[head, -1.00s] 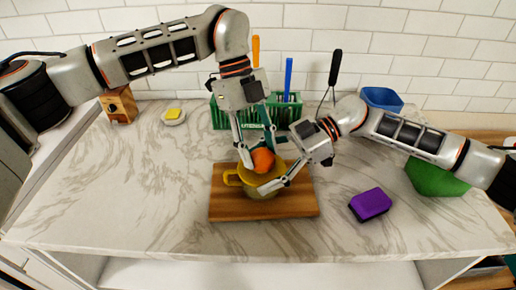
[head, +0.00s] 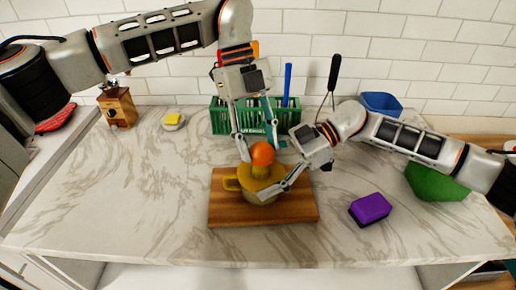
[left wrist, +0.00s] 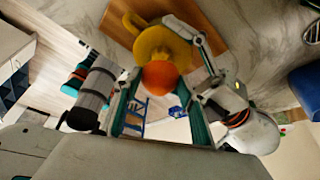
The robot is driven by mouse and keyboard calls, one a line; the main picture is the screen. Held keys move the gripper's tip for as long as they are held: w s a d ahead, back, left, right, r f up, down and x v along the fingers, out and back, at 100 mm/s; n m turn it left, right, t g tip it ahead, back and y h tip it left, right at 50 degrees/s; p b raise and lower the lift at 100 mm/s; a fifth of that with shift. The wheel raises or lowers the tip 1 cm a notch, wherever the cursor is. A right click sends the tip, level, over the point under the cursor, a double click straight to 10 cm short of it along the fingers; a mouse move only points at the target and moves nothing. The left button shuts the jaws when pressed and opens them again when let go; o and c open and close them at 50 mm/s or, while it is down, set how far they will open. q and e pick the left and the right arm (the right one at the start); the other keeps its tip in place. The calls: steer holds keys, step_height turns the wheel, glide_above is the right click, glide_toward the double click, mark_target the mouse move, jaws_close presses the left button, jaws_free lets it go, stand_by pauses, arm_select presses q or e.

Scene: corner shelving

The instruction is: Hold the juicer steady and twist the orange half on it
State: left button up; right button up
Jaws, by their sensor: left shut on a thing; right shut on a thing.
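The yellow juicer (head: 247,187) stands upright on a wooden cutting board (head: 225,212), its handle to the left. My right gripper (head: 268,192) is shut on the juicer's near right side. The orange half (head: 262,153) is between the fingers of my left gripper (head: 259,152), which comes down from above. The orange is above the juicer, with part of the yellow cone showing below it. In the left wrist view the orange (left wrist: 160,76) sits between my left fingers and overlaps the juicer (left wrist: 158,45), so the gap is hard to judge there.
A green rack (head: 226,120) with upright utensils stands behind. A purple sponge (head: 370,208) lies at right, near a green bowl (head: 435,182) and a blue bowl (head: 381,101). A wooden grinder (head: 118,108) and a yellow piece on a dish (head: 173,119) are at left. The front left counter is clear.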

arm_select(q)
steer(key=shift+r, duration=2.4)
arm_select(e)
steer(key=o, duration=1.3)
steer(key=shift+d, duration=0.1)
